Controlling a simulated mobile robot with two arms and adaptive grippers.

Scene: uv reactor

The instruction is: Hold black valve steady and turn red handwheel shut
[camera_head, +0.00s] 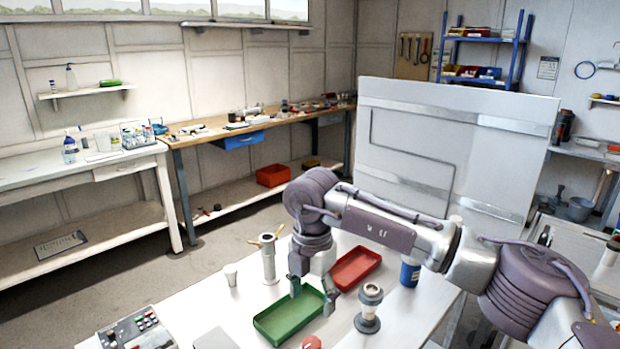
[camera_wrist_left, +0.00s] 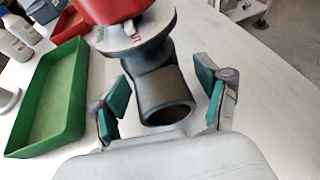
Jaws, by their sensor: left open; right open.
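The black valve (camera_wrist_left: 165,92) shows in the left wrist view, its round open pipe mouth facing my left gripper (camera_wrist_left: 161,84). The red handwheel (camera_wrist_left: 108,8) sits above the valve's round pale flange, cut by the top edge. My left gripper is open, with one green-padded finger on either side of the pipe; I see gaps, so it does not grip it. In the head view only the red handwheel's top (camera_head: 311,342) shows at the bottom edge. My right gripper (camera_head: 313,292) is open and points down over the green tray, beyond the handwheel.
On the white table stand a green tray (camera_head: 262,324), a red tray (camera_head: 335,281), a grey metal fitting (camera_head: 369,308), a pale post with brass handles (camera_head: 269,262), a white cup (camera_head: 231,275), a blue container (camera_head: 409,273) and a control box (camera_head: 138,331). A white panel (camera_head: 390,95) stands behind.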

